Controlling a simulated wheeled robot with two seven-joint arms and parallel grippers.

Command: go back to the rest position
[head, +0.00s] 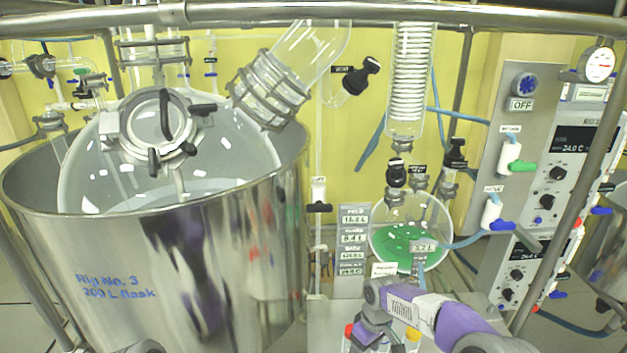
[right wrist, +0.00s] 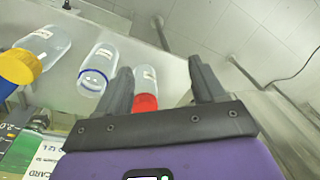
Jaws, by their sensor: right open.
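My right gripper (head: 368,332) is low in the head view, above a pale surface with bottles. Its purple forearm comes in from the lower right. In the right wrist view its two dark fingers (right wrist: 163,78) stand wide apart with nothing held between them. A red-capped bottle (right wrist: 146,90) shows behind the gap, close to the left finger; whether it touches cannot be told. My left gripper is not identifiable in the head view.
A large steel vessel (head: 225,250) fills the left. A round flask with green liquid (head: 405,240) hangs behind my right gripper. A control panel (head: 550,180) stands at right. A yellow-capped bottle (right wrist: 22,66) and a clear bottle (right wrist: 100,65) are beside the fingers.

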